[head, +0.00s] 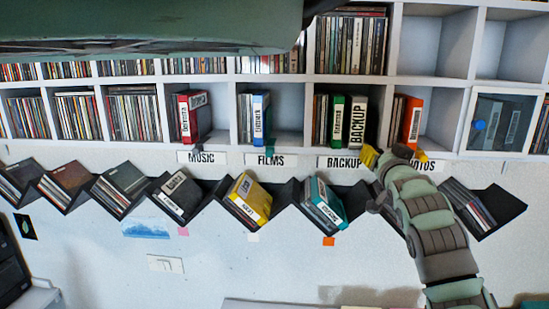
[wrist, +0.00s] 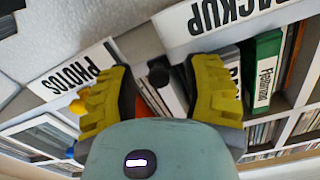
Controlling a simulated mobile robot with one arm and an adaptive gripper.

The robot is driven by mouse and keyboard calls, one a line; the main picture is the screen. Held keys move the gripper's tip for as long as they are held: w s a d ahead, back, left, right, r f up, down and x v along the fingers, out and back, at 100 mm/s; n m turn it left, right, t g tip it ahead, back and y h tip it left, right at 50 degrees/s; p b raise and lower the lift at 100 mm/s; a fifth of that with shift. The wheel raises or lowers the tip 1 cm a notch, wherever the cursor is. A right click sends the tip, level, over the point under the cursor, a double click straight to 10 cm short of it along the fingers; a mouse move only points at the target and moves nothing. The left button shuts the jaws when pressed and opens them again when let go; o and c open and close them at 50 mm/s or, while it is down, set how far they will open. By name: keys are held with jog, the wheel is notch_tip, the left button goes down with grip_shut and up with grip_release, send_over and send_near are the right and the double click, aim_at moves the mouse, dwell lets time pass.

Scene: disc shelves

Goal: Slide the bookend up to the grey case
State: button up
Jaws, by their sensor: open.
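My gripper (head: 395,156) is open in front of the shelf edge between the BACKUP and PHOTOS labels. In the wrist view its yellow fingers (wrist: 160,90) stand apart, with a dark round-ended piece (wrist: 158,74) between them. This piece may be part of the bookend; I cannot tell whether the fingers touch it. A dark grey case with a white BACKUP spine label (head: 357,122) stands upright in the cubby above the BACKUP label, right of a green case (head: 337,120). The green case also shows in the wrist view (wrist: 264,75). My gripper hides part of this area.
An orange case (head: 412,120) stands in the cubby to the right, with free room beside it. A glass door with a blue knob (head: 480,125) is further right. Below runs a black zigzag rack (head: 290,195) holding several cases. My arm crosses its right part.

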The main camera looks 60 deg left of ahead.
grip_shut()
dwell(0.3)
dwell(0.3)
